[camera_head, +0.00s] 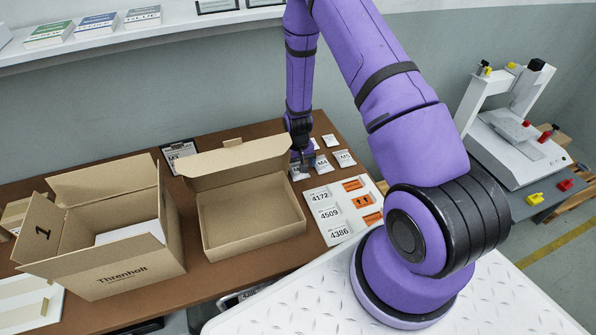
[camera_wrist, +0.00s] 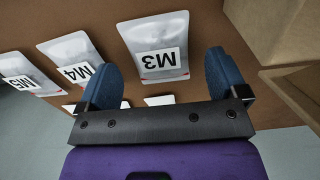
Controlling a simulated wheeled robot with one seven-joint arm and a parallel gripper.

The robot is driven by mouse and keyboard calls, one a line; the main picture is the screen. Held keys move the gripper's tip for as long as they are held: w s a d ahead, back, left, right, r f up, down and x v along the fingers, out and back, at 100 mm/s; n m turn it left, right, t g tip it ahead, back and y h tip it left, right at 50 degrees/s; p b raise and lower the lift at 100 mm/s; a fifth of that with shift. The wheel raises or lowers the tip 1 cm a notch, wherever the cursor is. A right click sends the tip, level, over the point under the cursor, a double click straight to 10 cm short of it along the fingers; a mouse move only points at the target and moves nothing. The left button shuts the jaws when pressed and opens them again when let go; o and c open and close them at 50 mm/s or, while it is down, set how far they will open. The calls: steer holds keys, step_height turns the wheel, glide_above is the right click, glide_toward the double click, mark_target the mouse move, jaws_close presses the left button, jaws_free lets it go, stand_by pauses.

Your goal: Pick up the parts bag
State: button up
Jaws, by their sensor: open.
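Several small white parts bags lie flat on the brown table. In the wrist view, the bag labelled M3 (camera_wrist: 155,48) lies between the two blue fingers of my gripper (camera_wrist: 161,72), seen from above. The M4 bag (camera_wrist: 74,58) and M5 bag (camera_wrist: 25,80) lie to its left. In the head view, my gripper (camera_head: 303,160) is over the bags, just right of the open carton. The M3 bag there is partly hidden by it; the M4 bag (camera_head: 321,163) and M5 bag (camera_head: 345,158) are clear. My gripper is open and holds nothing.
An open shallow carton (camera_head: 252,222) stands left of the bags, its lid raised. A taller open box marked Threnholt (camera_head: 120,280) is further left. A white board with number labels and orange tags (camera_head: 345,215) lies in front of the bags. A white gantry machine (camera_head: 515,145) stands at right.

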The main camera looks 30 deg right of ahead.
steer(key=shift+f, duration=0.85)
steer(key=c, duration=1)
steer(key=shift+r, duration=0.1)
step_height(320, 180, up, 10)
steer(key=shift+f, duration=0.1)
